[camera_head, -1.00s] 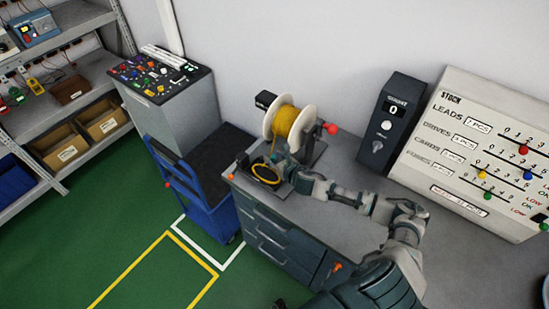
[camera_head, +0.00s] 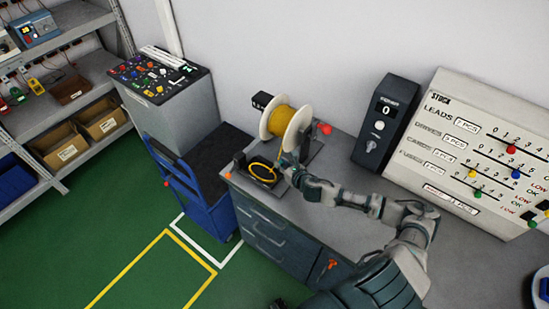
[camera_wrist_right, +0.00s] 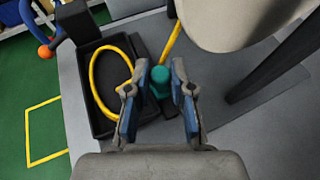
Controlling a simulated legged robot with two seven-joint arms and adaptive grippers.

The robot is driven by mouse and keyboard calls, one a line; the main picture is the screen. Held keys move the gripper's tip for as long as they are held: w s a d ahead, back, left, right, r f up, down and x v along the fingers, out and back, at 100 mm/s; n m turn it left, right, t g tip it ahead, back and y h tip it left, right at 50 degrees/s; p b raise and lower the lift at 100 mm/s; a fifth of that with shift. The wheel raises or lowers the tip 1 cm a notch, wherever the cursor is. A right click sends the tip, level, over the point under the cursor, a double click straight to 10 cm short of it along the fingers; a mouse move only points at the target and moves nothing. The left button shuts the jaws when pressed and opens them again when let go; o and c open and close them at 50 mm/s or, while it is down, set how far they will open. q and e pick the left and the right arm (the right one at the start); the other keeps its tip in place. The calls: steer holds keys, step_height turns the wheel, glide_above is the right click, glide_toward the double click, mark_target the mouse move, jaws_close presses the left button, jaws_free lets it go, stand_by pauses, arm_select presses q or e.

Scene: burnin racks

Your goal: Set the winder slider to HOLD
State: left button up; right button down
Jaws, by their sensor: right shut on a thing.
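The winder stands on the grey workbench (camera_head: 330,228). It has a white spool (camera_head: 297,135) wound with yellow cable (camera_head: 279,125), a red crank knob (camera_head: 323,129) and a black tray (camera_wrist_right: 97,128) with a yellow cable loop (camera_wrist_right: 92,85) in it. My right gripper (camera_head: 286,162) is low beside the tray's right side, below the spool. In the wrist view my right gripper (camera_wrist_right: 158,88) is shut on a green knob (camera_wrist_right: 160,80) between its blue pads, which I take for the winder slider. Its track and any HOLD label are hidden or unreadable. My left gripper is not in view.
A dark counter box (camera_head: 385,118) reading 0 and a STOCK board (camera_head: 450,120) with colored beads stand right of the winder. A blue cart (camera_head: 212,211) is left of the bench. Yellow cable runs close by the gripper. The bench front right of the winder is mostly clear.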

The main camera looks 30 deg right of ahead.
steer(key=shift+s+d+r, duration=0.1)
steer(key=shift+s+d, duration=0.15)
steer(key=shift+s, duration=0.2)
steer(key=shift+s+d+r, duration=0.1)
steer(key=shift+s+d, duration=0.1)
steer(key=shift+s, duration=0.25)
steer(key=shift+d+f, duration=0.2)
steer(key=shift+d, duration=0.05)
steer(key=shift+w+f, duration=0.1)
steer(key=shift+a, duration=0.4)
steer(key=c, duration=1)
jaws_free()
steer(key=shift+s+d, duration=0.25)
steer(key=shift+d, duration=0.15)
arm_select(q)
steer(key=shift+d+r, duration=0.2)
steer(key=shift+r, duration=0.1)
arm_select(e)
steer(key=v, duration=1.1)
steer(key=shift+s, duration=0.4)
steer(key=shift+r, duration=0.2)
